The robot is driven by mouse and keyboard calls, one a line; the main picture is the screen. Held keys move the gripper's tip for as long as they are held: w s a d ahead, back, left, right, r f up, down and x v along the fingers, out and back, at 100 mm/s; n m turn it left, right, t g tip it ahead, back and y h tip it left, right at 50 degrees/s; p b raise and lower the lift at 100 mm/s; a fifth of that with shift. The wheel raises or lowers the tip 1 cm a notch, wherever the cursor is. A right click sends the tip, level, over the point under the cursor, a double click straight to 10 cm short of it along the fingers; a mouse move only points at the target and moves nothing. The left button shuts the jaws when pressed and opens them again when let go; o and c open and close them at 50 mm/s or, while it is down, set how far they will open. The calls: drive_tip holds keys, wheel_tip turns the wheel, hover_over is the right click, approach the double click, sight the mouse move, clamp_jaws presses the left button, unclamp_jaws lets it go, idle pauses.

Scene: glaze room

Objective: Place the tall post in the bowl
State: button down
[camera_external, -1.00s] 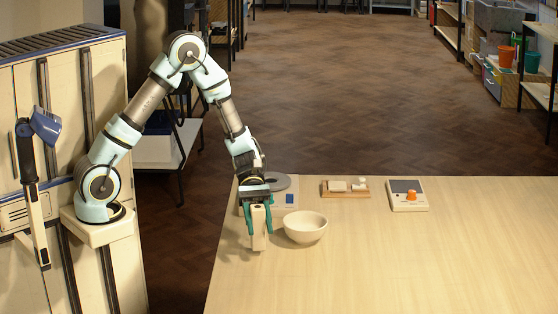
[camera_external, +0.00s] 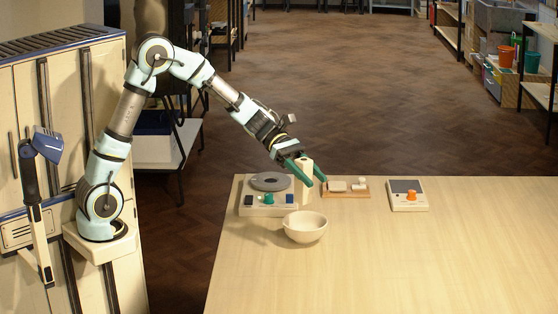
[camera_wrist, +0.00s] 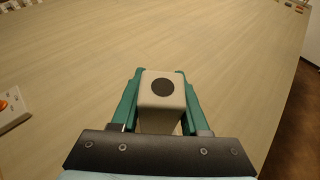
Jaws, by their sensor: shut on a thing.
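The tall post (camera_external: 303,184) is a cream, upright block with a square section; its top has a dark round spot in the wrist view (camera_wrist: 162,87). My gripper (camera_external: 307,172) has green fingers and is shut on the post, one finger on each side; it also shows in the wrist view (camera_wrist: 162,100). The cream bowl (camera_external: 305,227) stands on the table in the external view, empty as far as I can see. The post is held above and behind the bowl in the picture. The bowl is not visible in the wrist view.
A grey device with a round disc (camera_external: 270,182) and coloured knobs stands behind and left of the bowl. A wooden tray (camera_external: 346,188) with small pale items and a device with an orange knob (camera_external: 411,195) stand to the right. The table (camera_external: 430,260) is clear in front.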

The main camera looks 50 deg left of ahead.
drive_tip(key=shift+w+f, duration=0.25)
drive_tip(key=shift+w, duration=0.2)
wheel_tip(320, 180, down, 9)
drive_tip(key=shift+w+p, duration=0.1)
drive_tip(key=shift+p, duration=0.65)
drive_tip(key=shift+f, duration=0.1)
drive_tip(key=shift+f+b, duration=0.35)
drive_tip(key=shift+c, duration=2)
unclamp_jaws()
drive_tip(key=shift+r, duration=0.1)
